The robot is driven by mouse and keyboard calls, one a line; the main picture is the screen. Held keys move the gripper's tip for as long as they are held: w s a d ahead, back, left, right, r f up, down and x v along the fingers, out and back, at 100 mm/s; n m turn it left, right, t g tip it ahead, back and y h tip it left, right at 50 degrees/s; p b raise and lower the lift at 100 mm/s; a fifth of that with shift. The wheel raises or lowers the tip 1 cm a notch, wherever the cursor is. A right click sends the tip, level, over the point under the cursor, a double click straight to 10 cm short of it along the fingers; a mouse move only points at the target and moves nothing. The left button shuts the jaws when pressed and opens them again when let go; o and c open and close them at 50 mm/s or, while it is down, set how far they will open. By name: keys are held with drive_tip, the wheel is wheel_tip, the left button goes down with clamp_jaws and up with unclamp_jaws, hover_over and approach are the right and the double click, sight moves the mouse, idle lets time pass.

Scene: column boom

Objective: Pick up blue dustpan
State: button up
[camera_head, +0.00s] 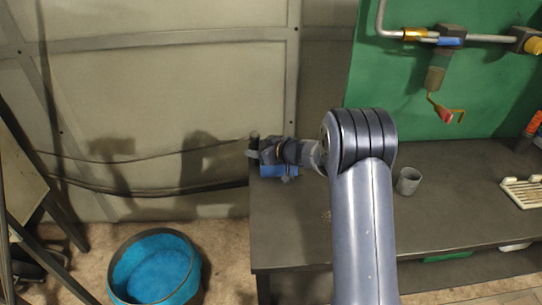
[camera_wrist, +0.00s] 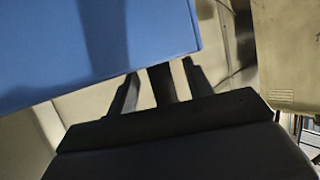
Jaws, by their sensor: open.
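The blue dustpan (camera_head: 278,171) is at the left end of the dark table, partly hidden behind my gripper (camera_head: 268,155). In the wrist view its flat blue face (camera_wrist: 90,45) fills the upper left, close to the camera. A dark bar, which looks like the dustpan's handle, runs between the two fingers of my gripper (camera_wrist: 160,78). The fingers stand apart on either side of it, with light gaps showing on both sides. My gripper is open.
The dark table (camera_head: 300,240) holds a grey cup (camera_head: 409,181) right of my arm and a white rack (camera_head: 522,192) at the far right. A green board (camera_head: 400,90) with pipes stands behind. A blue-lined round bin (camera_head: 155,270) stands on the floor at left.

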clamp_jaws()
idle(0.4)
drive_tip(key=shift+r, duration=0.15)
